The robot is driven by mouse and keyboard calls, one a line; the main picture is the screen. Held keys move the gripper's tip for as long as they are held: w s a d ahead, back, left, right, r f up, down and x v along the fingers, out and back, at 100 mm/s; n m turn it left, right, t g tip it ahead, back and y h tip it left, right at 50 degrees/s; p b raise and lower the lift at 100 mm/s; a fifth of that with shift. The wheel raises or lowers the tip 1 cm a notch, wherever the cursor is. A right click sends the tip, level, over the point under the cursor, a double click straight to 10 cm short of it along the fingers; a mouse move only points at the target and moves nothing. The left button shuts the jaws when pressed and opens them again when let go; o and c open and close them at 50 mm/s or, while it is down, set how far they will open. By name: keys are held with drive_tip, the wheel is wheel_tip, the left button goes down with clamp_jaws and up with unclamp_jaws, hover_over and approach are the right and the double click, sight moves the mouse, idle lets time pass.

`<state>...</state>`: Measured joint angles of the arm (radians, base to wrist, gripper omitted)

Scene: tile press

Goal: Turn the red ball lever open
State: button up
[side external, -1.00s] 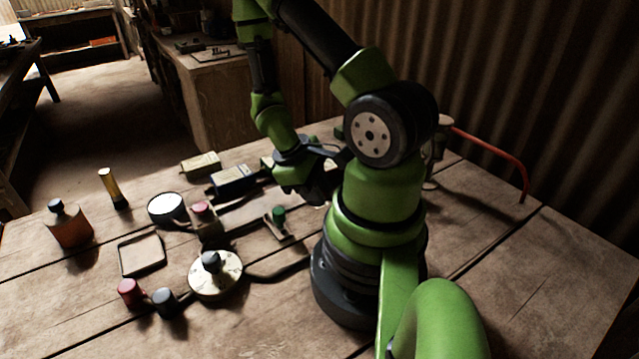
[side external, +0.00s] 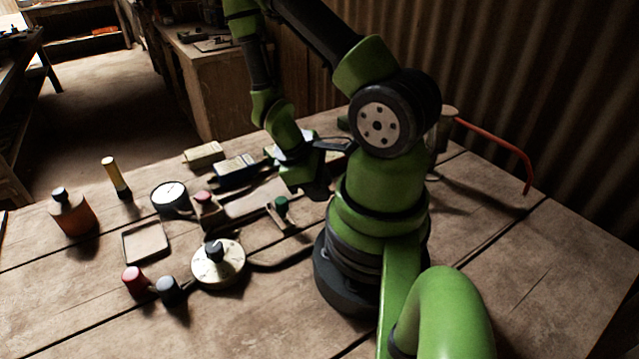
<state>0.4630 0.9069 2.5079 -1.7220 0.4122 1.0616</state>
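I cannot tell for sure which part is the red ball lever. A red rounded knob (side external: 134,279) sits at the front left of the table, beside a dark knob (side external: 168,290). A smaller red cap (side external: 203,197) tops a small block near the middle, beside a round white-faced gauge (side external: 170,195). My gripper (side external: 316,192) hangs low over the table, right of both red parts and just behind a small green knob (side external: 281,205). It touches neither red part. Its fingers are dark and blurred, so their opening is hidden.
A round pale disc with a dark knob (side external: 218,264), a square tray (side external: 123,247), an orange bottle (side external: 73,219) and a yellow-black tube (side external: 117,179) stand at the left. Small boxes (side external: 237,170) lie behind. A red bent rod (side external: 500,146) rises at the right. The front-right tabletop is clear.

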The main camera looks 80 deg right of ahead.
drive_tip(key=o, duration=0.4)
drive_tip(key=shift+c, duration=0.2)
drive_tip(key=v, duration=1)
